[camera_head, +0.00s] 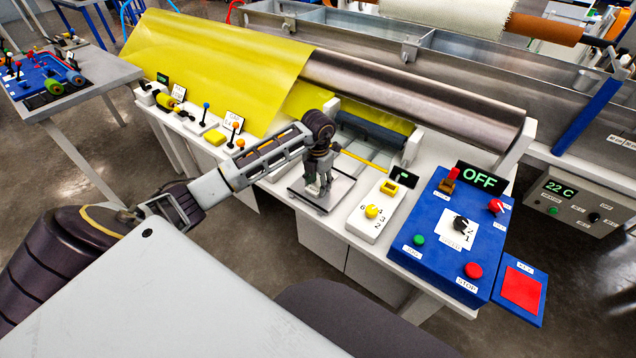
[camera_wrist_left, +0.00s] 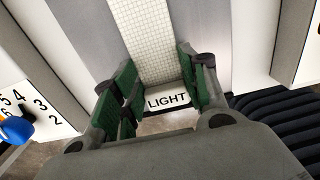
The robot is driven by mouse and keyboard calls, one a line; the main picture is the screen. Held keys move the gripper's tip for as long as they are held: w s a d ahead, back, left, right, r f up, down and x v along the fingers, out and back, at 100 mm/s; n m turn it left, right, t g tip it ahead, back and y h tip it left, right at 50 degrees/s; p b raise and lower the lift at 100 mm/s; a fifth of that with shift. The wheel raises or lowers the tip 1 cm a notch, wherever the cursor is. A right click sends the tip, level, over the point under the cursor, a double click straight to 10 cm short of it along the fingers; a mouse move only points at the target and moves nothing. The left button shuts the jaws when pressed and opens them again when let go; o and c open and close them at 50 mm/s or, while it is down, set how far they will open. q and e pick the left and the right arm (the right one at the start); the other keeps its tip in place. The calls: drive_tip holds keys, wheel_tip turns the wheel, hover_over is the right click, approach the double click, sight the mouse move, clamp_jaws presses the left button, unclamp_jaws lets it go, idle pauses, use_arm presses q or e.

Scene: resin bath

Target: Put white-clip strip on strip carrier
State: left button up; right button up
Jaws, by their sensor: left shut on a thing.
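My left gripper (camera_head: 318,188) is low over a grey flat plate (camera_head: 343,190) on the white bench. In the left wrist view its green-padded fingers (camera_wrist_left: 160,88) are shut around the white end piece (camera_wrist_left: 167,101) marked "LIGHT". A pale meshed strip (camera_wrist_left: 168,40) runs from this piece up the picture, so I take it as the white-clip strip. Grey flat surfaces (camera_wrist_left: 104,20) lie on both sides of it; I cannot tell whether it touches them or whether they are the strip carrier. The strip is hidden in the head view. My right gripper is not in view.
A blue control box (camera_head: 450,235) with an "OFF" display and a white dial box (camera_head: 377,210) stand right of the gripper. A dark roller (camera_head: 370,133) and a yellow sheet (camera_head: 215,65) lie behind. Small levers and boxes line the bench at left.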

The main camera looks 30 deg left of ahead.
sight(318, 188)
use_arm(q)
drive_tip(key=shift+f, duration=0.1)
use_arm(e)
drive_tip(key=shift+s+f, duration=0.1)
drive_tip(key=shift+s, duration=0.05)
use_arm(q)
drive_tip(key=o, duration=0.9)
drive_tip(key=shift+r, duration=0.8)
wheel_tip(318, 188, up, 11)
drive_tip(key=shift+f, duration=0.15)
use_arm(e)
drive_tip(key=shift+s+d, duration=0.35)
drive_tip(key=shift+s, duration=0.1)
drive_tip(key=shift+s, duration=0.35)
